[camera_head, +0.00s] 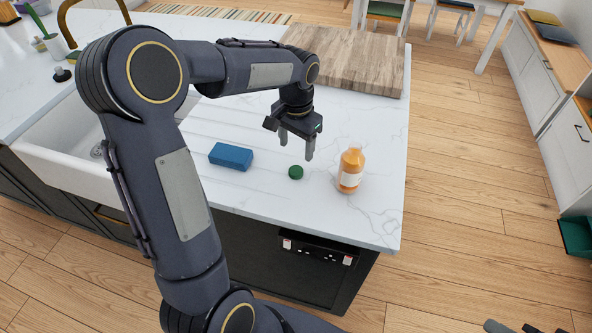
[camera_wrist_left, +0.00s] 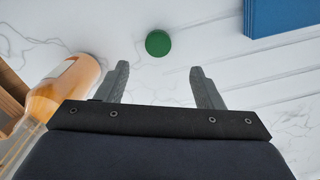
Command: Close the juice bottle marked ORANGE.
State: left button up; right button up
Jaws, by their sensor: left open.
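An orange bottle (camera_head: 351,170) with a pale label stands upright on the white counter, near its right edge. The label's writing is too small to read. A round green cap (camera_head: 296,172) lies on the counter to the left of the bottle. My left gripper (camera_head: 296,146) is open and empty above the counter, just behind the cap in the head view. In the left wrist view the cap (camera_wrist_left: 158,43) shows beyond and between the open fingers (camera_wrist_left: 163,88), and the bottle (camera_wrist_left: 62,92) is at the left, partly cut off.
A blue block (camera_head: 231,156) lies left of the cap. A wooden board (camera_head: 345,58) lies at the back of the counter. A white sink (camera_head: 60,150) is at the left. The counter (camera_head: 375,215) is clear in front of the bottle, up to its edge.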

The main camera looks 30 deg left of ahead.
aim_at(297, 169)
pick_arm(q)
jog(key=shift+f, duration=1.25)
jog(key=shift+f, duration=0.3)
notch_tip(297, 169, down, 5)
jog(key=shift+d+r+p, duration=0.15)
jog(key=shift+r+p, duration=0.05)
jog(key=shift+p, duration=0.55)
jog(key=c, duration=1.1)
